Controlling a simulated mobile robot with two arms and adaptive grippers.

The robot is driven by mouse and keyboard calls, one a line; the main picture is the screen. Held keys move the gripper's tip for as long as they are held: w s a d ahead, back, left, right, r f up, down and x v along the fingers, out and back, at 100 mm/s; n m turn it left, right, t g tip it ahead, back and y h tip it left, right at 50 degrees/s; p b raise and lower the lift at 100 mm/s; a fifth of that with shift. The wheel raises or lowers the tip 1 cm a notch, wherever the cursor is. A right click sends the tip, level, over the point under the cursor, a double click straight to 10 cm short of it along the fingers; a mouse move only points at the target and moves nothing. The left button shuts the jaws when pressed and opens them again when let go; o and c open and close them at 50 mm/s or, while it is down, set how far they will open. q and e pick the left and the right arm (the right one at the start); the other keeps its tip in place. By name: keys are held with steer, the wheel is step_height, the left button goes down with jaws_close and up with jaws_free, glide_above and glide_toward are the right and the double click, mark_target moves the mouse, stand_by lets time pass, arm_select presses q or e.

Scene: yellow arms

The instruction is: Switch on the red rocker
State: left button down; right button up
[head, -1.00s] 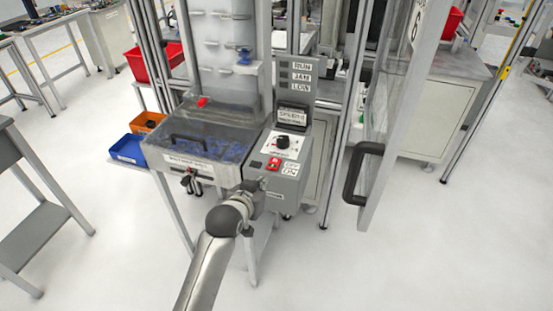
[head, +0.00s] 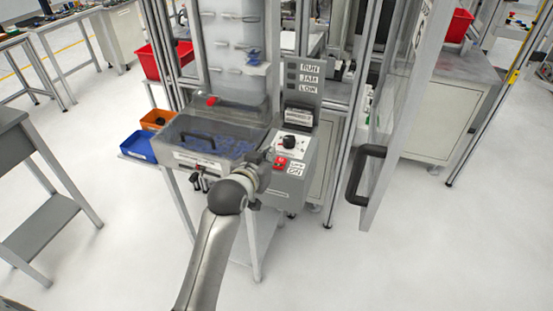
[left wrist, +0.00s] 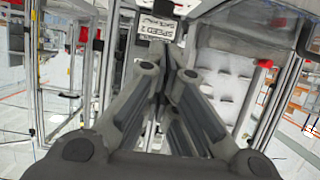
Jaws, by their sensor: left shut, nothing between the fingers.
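The red rocker (head: 281,162) sits on the sloped front panel of a grey control box (head: 296,168), below a black knob (head: 290,143) and beside a small printed label. My left gripper (head: 269,157) is shut and empty, at the left edge of the panel, close to the rocker. The head view does not show whether it touches the panel. In the left wrist view its closed fingers (left wrist: 172,78) point toward a display reading "SPEED 2" (left wrist: 158,26). The rocker cannot be made out there, with the fingers covering the middle. My right gripper is not in view.
A clear-lidded hopper (head: 190,137) with blue parts stands left of the box. A label stack (head: 309,78) reads RUN, JAM, LOW. An open door with a black handle (head: 363,175) stands at right. Orange (head: 157,119) and blue bins (head: 138,146) are at left.

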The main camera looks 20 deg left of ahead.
arm_select(q)
steer(key=p, duration=0.1)
glide_above(280, 163)
steer(key=s, duration=0.2)
step_height(280, 163, down, 3)
steer(key=shift+s+a+r, duration=0.1)
steer(key=shift+s, duration=0.05)
step_height(280, 163, down, 3)
steer(key=shift+s+r+p, duration=0.1)
steer(key=shift+r+p, duration=0.05)
steer(key=shift+p, duration=0.3)
steer(key=shift+s+f, duration=0.15)
steer(key=shift+f, duration=0.6)
steer(key=shift+s+f, duration=0.15)
steer(key=shift+f, duration=0.3)
steer(key=shift+r, duration=0.1)
steer(key=shift+r+p, duration=0.75)
steer(key=shift+p, duration=0.3)
